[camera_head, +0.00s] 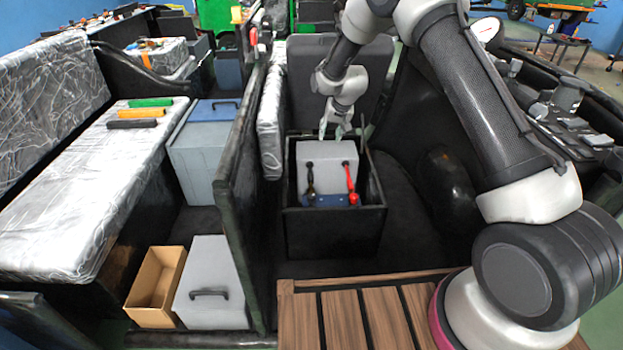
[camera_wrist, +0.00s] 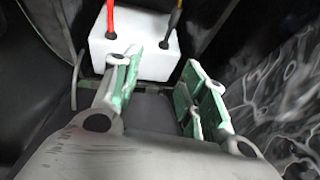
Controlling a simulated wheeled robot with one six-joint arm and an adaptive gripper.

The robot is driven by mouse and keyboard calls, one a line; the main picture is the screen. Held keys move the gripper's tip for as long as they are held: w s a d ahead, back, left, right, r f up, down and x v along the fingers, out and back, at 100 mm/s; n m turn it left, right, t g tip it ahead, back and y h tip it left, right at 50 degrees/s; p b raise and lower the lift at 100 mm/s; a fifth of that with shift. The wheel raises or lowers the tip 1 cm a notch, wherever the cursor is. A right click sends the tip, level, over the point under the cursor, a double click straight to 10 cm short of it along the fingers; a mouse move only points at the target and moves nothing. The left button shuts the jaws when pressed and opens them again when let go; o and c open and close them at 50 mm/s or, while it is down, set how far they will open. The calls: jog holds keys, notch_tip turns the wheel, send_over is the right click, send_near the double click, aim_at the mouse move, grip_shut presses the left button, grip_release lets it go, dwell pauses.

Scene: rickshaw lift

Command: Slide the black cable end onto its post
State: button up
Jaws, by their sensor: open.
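The white battery (camera_head: 327,158) sits in a black open-topped box in the head view; it also shows in the wrist view (camera_wrist: 135,55). The black cable (camera_head: 310,182) is at its left in the head view, with its end at or close to a dark post (camera_head: 309,164). In the wrist view the dark cable (camera_wrist: 175,19) is at the battery's right; I cannot tell whether its end is around the post. The red cable (camera_head: 351,184) stands at the other post. My gripper (camera_head: 337,131) is open and empty behind the battery, its green-padded fingers (camera_wrist: 160,88) apart from both cables.
The black box walls (camera_head: 334,232) surround the battery closely. A blue part (camera_head: 325,200) lies in front of it. A dark partition (camera_head: 237,180) stands at the left, and a wooden slatted deck (camera_head: 345,318) is in front. A seat back rises behind the box.

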send_near(311, 179)
jog(key=w+f, duration=0.1)
jog(key=f, duration=0.1)
jog(key=x, duration=0.7)
jog(key=shift+w+a, duration=0.1)
jog(key=shift+a, duration=0.05)
grip_shut()
